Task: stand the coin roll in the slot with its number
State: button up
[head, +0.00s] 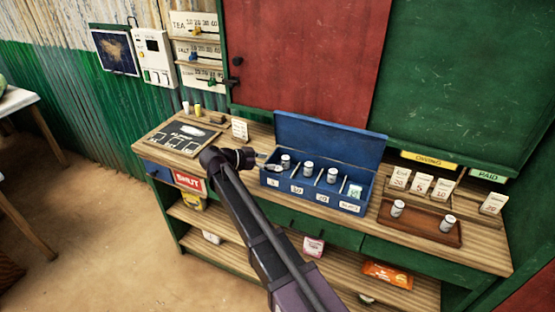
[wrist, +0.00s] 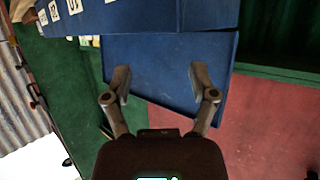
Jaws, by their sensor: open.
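Two white coin rolls stand on the brown tray (head: 428,234) at the right of the counter, a left one (head: 397,208) and a right one (head: 447,223). Their numbers are too small to read. The open blue cash box (head: 265,180) has slots with front labels that look like 5, 10, 20 and a word. White rolls stand in its left slot (head: 286,161), second slot (head: 308,167) and third slot (head: 332,175). My gripper (head: 264,159) is at the box's left end. In the wrist view my gripper (wrist: 160,84) is open and empty, with the blue box (wrist: 155,50) beyond it.
The raised blue lid (head: 330,143) stands behind the slots. Price cards (head: 421,185) stand behind the tray. A chalkboard (head: 183,137) lies on the counter's left, near a small card (head: 239,128). Bare counter (head: 375,235) shows in front of the tray.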

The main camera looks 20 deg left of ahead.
jog(key=p+v, duration=0.2)
jog(key=v, duration=0.5)
jog(key=shift+s+a+r, duration=0.2)
jog(key=shift+s+a, duration=0.05)
dwell(1.3)
